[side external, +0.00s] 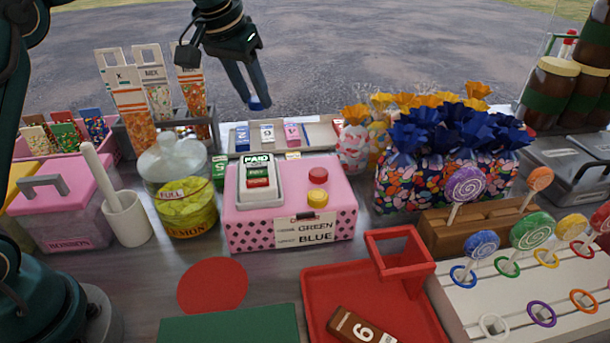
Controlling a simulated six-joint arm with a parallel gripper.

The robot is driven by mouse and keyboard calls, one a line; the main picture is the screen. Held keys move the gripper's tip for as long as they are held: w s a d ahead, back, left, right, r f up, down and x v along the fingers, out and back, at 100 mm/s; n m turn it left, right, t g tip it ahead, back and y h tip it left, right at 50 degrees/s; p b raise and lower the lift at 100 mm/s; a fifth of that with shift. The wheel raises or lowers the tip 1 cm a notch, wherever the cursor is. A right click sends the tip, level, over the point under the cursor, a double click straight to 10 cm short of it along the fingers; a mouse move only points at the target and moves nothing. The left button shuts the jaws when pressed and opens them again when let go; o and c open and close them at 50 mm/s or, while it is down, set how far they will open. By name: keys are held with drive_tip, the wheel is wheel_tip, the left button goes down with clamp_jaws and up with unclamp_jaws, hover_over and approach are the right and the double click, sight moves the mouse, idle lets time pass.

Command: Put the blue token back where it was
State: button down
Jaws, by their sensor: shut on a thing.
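My gripper (254,98) is at the top middle of the side external view, pointing down. It is shut on a small blue token (259,104), mostly hidden between the fingertips. It is held in the air above the rear of the counter. A pink box (245,232) with a black-dotted front stands in the middle. A red token (318,175) and a yellow token (317,198) lie on its top at the right. A sign with a "PAID" label (256,159) sits on its left. Its front card (306,230) shows the words GREEN and BLUE.
A lemon jar (185,212) and a white mortar (126,220) stand left of the box. Blue-topped sweet bags (440,182) and lollipops (466,184) are on the right. A red tray (318,288) with a raised red frame (399,240) is in front. A red disc (212,285) lies front left.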

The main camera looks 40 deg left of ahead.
hover_over(314, 164)
drive_tip(key=s, duration=0.2)
drive_tip(key=f, duration=0.6)
drive_tip(key=shift+w+d, duration=0.1)
drive_tip(key=shift+w, duration=0.1)
drive_tip(key=shift+f, duration=2.1)
drive_tip(key=shift+f, duration=0.1)
drive_tip(key=shift+c, duration=2.4)
unclamp_jaws()
